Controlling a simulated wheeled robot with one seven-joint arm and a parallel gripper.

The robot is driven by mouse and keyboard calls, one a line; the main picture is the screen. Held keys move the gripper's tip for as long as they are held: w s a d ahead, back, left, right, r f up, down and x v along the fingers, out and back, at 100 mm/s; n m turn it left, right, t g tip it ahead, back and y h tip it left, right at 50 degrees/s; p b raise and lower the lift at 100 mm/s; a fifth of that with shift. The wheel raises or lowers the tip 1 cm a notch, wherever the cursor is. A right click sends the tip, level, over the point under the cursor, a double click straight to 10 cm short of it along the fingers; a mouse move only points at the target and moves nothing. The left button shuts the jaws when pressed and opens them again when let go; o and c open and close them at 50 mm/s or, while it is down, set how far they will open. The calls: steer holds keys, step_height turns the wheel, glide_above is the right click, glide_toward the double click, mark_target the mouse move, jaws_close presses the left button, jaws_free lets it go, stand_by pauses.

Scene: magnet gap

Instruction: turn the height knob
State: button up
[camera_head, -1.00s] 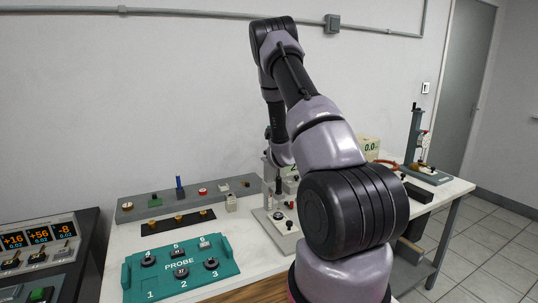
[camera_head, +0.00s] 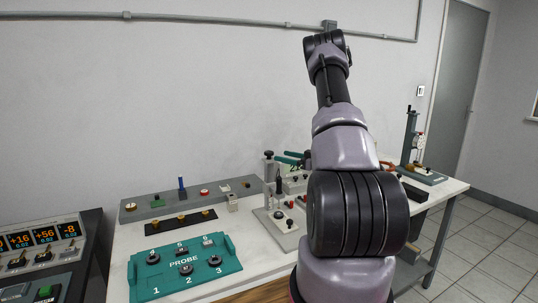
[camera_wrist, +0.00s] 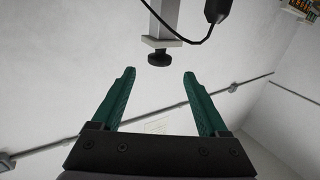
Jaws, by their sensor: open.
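A black round knob (camera_head: 268,154) sits on top of the grey post of a small stand (camera_head: 281,232) on the bench. In the wrist view the knob (camera_wrist: 159,58) shows at the end of the post (camera_wrist: 162,22), with a pale plate beside it. My gripper (camera_wrist: 160,73) has green fingers spread apart. The knob lies just beyond the fingertips, about midway between them, with nothing gripped. In the head view the green fingers of my gripper (camera_head: 287,158) show just right of the knob, at about its height. My arm hides part of the bench behind.
A green probe tray (camera_head: 185,283) lies at the front left of the white bench. A grey rail (camera_head: 150,207) with small parts is behind it. Another stand (camera_head: 422,174) is at the far right. A black cable (camera_wrist: 198,38) hangs near the post in the wrist view.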

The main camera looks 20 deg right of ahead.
mark_target(269, 152)
steer(key=x, duration=0.8)
steer(key=shift+d, duration=0.1)
steer(key=shift+c, duration=0.4)
jaws_close()
